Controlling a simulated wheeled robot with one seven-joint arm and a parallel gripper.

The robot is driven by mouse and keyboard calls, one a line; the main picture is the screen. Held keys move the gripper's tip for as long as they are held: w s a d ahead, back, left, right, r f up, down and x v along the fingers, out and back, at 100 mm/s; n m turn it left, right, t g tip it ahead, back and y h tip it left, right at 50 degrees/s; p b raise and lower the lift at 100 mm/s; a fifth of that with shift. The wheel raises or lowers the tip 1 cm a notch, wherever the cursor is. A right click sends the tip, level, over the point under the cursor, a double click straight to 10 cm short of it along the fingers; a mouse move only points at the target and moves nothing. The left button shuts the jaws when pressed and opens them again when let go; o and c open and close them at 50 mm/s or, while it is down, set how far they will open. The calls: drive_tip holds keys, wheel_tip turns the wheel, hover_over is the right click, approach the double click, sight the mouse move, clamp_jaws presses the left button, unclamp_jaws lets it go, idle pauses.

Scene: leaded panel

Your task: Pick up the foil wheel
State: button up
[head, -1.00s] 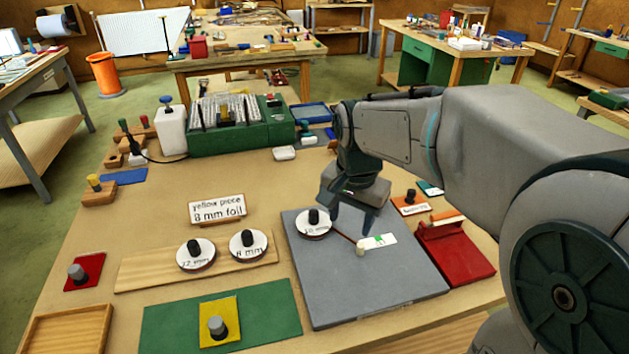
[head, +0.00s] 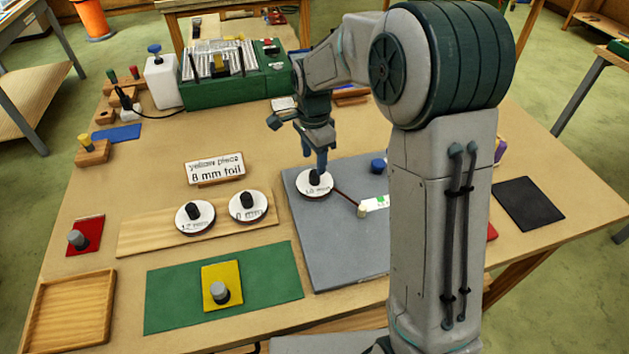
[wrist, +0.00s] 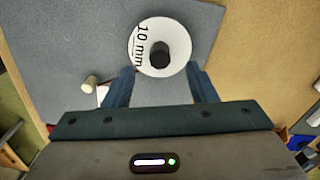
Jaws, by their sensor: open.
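Three white foil wheels with black knobs are in the head view. The 10 mm wheel (head: 318,191) lies on the grey mat (head: 330,260), with a dark red strip running from it to a small cream post (head: 362,211). The 12 mm wheel (head: 189,224) and a third wheel (head: 243,212), its number hard to read, sit on a wooden board (head: 150,238). A sign (head: 214,168) reads "yellow piece 8 mm foil". My gripper (head: 321,164) is open above the 10 mm wheel; the wrist view shows that wheel (wrist: 141,63) and its knob just beyond the fingertips.
A yellow square piece (head: 232,275) with a grey knob is on the green mat (head: 170,305). A red piece (head: 92,232) and an empty wooden tray (head: 35,330) lie left. A green machine (head: 225,92) stands behind. My arm hides part of the right side.

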sight(314, 172)
drive_tip(key=shift+f+p, duration=0.85)
drive_tip(key=shift+f, duration=2.3)
drive_tip(key=c, duration=1)
